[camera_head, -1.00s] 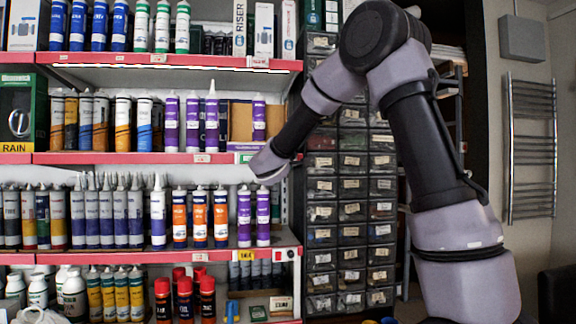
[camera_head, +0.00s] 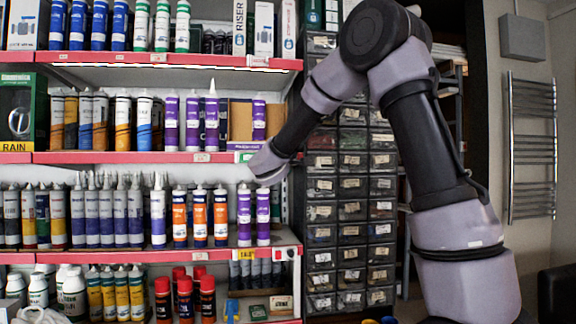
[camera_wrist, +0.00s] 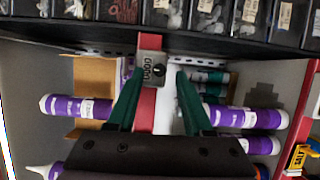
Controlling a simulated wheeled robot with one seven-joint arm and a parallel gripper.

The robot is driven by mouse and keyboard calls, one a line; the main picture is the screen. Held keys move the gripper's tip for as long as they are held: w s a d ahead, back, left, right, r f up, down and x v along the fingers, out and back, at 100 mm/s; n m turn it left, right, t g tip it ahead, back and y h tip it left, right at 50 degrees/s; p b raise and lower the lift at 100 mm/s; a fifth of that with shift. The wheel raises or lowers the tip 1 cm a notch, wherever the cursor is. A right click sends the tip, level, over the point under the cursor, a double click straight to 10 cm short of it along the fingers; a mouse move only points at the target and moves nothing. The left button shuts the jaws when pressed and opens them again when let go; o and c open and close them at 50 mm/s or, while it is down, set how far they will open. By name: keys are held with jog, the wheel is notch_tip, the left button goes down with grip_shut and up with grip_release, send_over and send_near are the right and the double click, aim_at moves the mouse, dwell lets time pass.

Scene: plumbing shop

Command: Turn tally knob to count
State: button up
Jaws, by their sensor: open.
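The tally counter (camera_wrist: 152,71) is a small grey box with a row of digits that look like zeros. It sits on the red shelf edge in the wrist view. Its small dark round knob (camera_wrist: 159,69) is on its face. My gripper (camera_wrist: 160,78) is open, with one green finger on each side of the counter and a gap around the knob. I cannot tell how far the fingertips are from the knob in depth. In the head view the end of my arm is at the middle red shelf edge, and the counter and fingers are hidden.
Purple tubes (camera_wrist: 80,107) lie across the wrist view on both sides of the fingers. Parts drawers (camera_wrist: 205,18) run along its top. In the head view, shelves with red edges (camera_head: 120,158) hold many cartridges, and a drawer cabinet (camera_head: 352,190) stands behind my arm.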

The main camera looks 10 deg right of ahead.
jog(key=v, duration=1)
jog(key=shift+s, duration=0.2)
jog(key=s+d+f+m+g+h, duration=0.25)
jog(key=s+d+m+g, duration=0.55)
jog(key=d, duration=0.6)
jog(key=s+d+f+m+g+y, duration=0.1)
jog(key=s+d+f+m+y, duration=0.15)
jog(key=s, duration=0.35)
jog(key=s+d+f+m+g+y, duration=0.1)
jog(key=s+d+f+g, duration=0.15)
jog(key=s, duration=0.35)
jog(key=s+a+m+t+y, duration=0.2)
jog(key=s+a+m+y, duration=0.4)
jog(key=s+a+y, duration=0.2)
jog(key=shift+s+f, duration=0.45)
jog(key=shift+s, duration=0.25)
